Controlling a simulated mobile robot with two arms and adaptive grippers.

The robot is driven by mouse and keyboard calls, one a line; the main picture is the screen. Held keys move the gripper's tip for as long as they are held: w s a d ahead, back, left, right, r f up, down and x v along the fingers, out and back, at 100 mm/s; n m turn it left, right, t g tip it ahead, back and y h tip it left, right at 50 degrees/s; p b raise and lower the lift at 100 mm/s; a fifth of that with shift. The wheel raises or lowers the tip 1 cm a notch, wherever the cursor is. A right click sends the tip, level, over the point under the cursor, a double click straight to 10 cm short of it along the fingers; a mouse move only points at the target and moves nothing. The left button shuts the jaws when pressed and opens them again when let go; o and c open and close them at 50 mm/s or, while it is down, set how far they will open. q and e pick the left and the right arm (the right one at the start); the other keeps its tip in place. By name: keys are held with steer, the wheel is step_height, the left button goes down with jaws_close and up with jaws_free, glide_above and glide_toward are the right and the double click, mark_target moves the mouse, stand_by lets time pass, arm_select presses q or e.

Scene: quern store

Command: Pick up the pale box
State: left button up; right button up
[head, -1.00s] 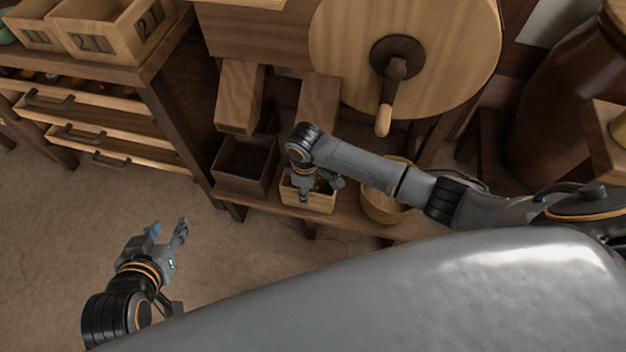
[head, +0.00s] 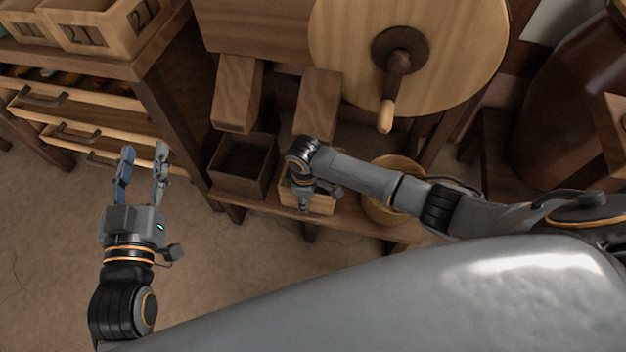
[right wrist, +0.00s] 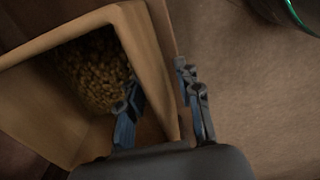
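The pale box (head: 322,204) is a small, light wooden open box on the low shelf, partly hidden in the head view by my right gripper (head: 304,205). In the right wrist view the box (right wrist: 150,35) holds small brownish grains. The right gripper (right wrist: 163,103) straddles one box wall, with one finger inside and the other outside. Its fingers are apart, and I see no clear grip on the wall. My left gripper (head: 145,155) is open and empty over the floor, left of the shelf.
A dark open box (head: 243,166) stands left of the pale box, and a round pale tub (head: 386,205) stands to its right. A large wooden wheel with a crank (head: 450,60) is above. A drawer cabinet (head: 150,75) is at the left. Bare floor (head: 50,235) lies in front.

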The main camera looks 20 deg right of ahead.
steer(key=shift+c, duration=0.2)
jaws_close()
steer(key=shift+r, duration=0.1)
